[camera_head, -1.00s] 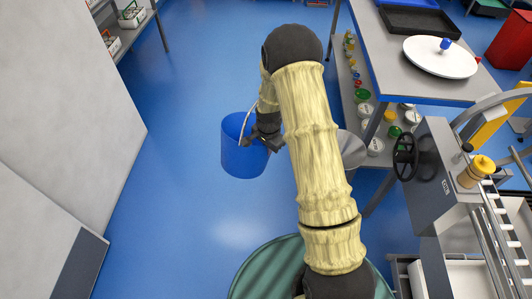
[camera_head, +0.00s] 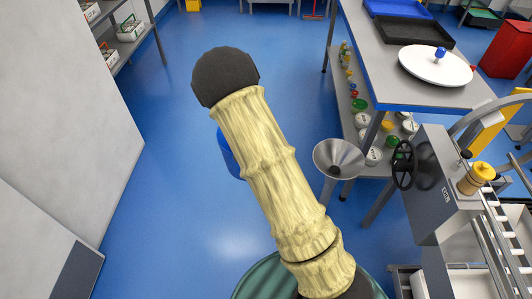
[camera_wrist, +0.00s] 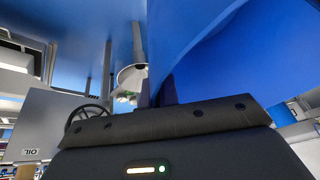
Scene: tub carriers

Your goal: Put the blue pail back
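The blue pail (camera_head: 228,157) is mostly hidden behind my arm in the head view; only a blue strip of its left side shows, over the blue floor. In the wrist view the pail (camera_wrist: 235,60) fills the upper right, very close to my gripper (camera_wrist: 166,92). The dark gripper body spans the bottom of that view. The fingers are hardly visible, but the pail stays against them, and it seems held. The gripper is hidden behind my arm in the head view.
A metal funnel (camera_head: 338,158) stands right of my arm. A grey workbench (camera_head: 385,60) holds trays and a white round disc (camera_head: 436,65). A machine with a handwheel (camera_head: 402,165) is at right. Shelves (camera_head: 130,45) stand upper left, beside a pale wall (camera_head: 55,120). Blue floor between is open.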

